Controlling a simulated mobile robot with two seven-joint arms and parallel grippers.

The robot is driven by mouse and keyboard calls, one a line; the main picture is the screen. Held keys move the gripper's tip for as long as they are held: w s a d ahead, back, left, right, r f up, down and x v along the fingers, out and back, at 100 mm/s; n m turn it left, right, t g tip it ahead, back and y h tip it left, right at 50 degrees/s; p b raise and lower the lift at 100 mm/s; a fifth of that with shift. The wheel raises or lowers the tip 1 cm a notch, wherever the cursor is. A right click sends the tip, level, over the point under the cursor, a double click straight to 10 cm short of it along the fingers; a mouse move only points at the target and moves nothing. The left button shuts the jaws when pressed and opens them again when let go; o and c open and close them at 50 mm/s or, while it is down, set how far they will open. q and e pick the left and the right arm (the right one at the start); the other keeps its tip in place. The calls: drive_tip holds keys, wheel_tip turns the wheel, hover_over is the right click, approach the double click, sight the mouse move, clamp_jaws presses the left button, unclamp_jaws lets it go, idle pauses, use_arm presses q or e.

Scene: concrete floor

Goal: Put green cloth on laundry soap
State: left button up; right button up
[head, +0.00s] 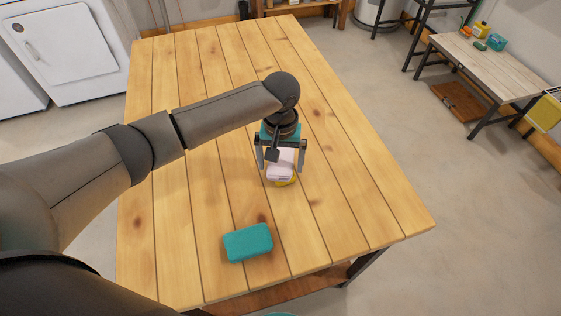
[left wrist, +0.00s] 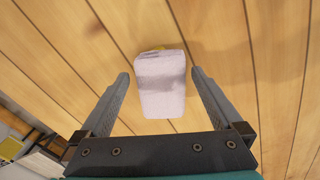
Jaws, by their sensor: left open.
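A teal-green, folded-looking block (head: 248,242), likely the green cloth, lies flat near the front of the wooden table. A pale pink block (head: 281,165), possibly the laundry soap, sits farther back, with a yellow thing (head: 287,183) partly hidden under it. My left gripper (head: 280,167) is open, pointing down over the pale block, with one finger on each side. In the left wrist view, the pale block (left wrist: 161,88) lies between and beyond the fingertips, apart from both fingers, with a sliver of yellow at its far edge. My right gripper is not in view.
The plank table (head: 190,220) is otherwise bare, with free room around both blocks. A small side table (head: 485,65) with small items stands at the back right. A white appliance (head: 70,50) stands at the back left, beyond the table.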

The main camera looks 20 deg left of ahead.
sight(281, 165)
use_arm(q)
wheel_tip(281, 165, up, 12)
drive_tip(key=p, duration=0.2)
drive_tip(key=shift+f, duration=0.15)
